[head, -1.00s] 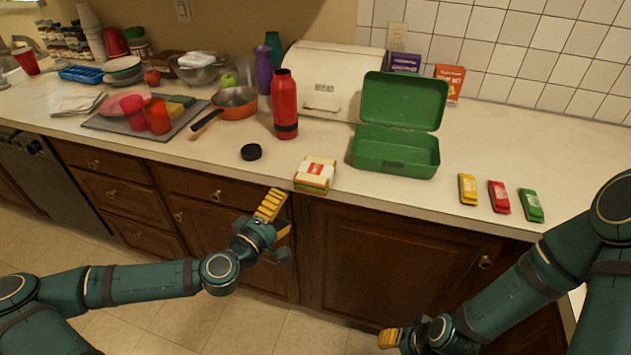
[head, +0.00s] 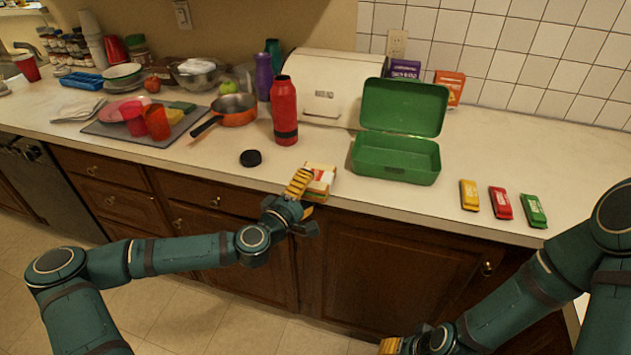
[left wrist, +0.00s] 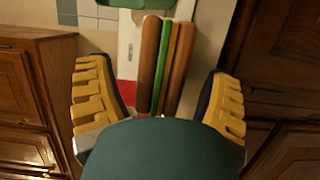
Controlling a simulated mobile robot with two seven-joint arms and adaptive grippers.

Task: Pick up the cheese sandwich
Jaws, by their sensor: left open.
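The cheese sandwich (head: 321,178) sits at the front edge of the counter, in front of the open green lunchbox (head: 396,158). In the left wrist view the sandwich (left wrist: 166,65) shows edge-on, with brown bread, green and orange-yellow layers. My left gripper (head: 301,184) is at the sandwich's left front side and partly covers it in the head view. In the left wrist view its yellow fingers (left wrist: 160,95) are spread apart, one on each side of the sandwich, with gaps visible. My right gripper (head: 390,346) is low at the bottom edge, mostly cut off.
A red bottle (head: 284,110) and a black lid (head: 251,158) stand left of the lunchbox. Yellow (head: 469,195), red (head: 501,203) and green (head: 533,211) bars lie to the right. A pan (head: 233,110) and dishes crowd the left counter.

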